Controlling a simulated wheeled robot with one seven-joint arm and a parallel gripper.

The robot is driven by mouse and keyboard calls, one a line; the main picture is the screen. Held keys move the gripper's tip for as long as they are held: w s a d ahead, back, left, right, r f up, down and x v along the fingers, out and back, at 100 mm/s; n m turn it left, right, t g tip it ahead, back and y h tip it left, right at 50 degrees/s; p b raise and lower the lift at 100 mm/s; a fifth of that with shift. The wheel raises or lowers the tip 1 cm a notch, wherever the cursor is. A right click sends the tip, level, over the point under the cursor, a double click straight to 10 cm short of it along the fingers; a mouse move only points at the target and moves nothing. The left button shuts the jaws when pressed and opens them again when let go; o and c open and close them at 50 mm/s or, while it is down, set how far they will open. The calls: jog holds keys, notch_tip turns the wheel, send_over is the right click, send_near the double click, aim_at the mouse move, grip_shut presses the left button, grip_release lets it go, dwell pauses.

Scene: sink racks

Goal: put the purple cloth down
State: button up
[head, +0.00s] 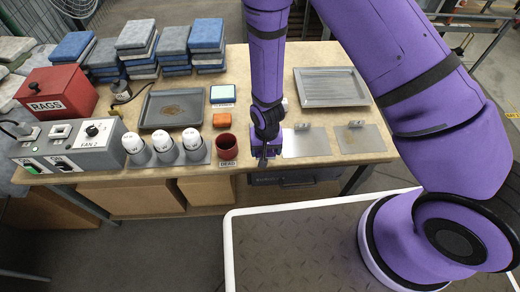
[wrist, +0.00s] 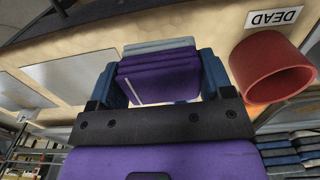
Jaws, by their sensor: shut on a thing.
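My gripper (head: 264,154) is at the front edge of the wooden table, between the red cup and a pale plate. In the wrist view its two blue fingers (wrist: 162,68) are shut on the folded purple cloth (wrist: 160,82), which spans the gap between them. Paler blue-grey folded layers (wrist: 158,46) show just beyond the cloth; I cannot tell whether they are held too. In the head view the cloth is mostly hidden by my wrist. Whether it touches the table is unclear.
The red cup (head: 226,147), labelled DEAD (head: 227,164), stands close to the left of my gripper. Two flat plates (head: 358,139) and another grey tray (head: 331,88) lie right. Folded cloth stacks (head: 207,46) stand behind.

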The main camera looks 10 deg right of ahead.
jog(key=shift+w+a+f, duration=0.1)
jog(key=shift+w+a, duration=0.3)
jog(key=shift+w, duration=0.2)
jog(key=shift+w+a+f, duration=0.1)
jog(key=shift+w+a, duration=0.25)
jog(key=shift+w, duration=0.25)
jog(key=shift+f, duration=1.7)
jog(key=shift+f, duration=0.15)
jog(key=o, duration=1)
jog(key=shift+o, duration=0.2)
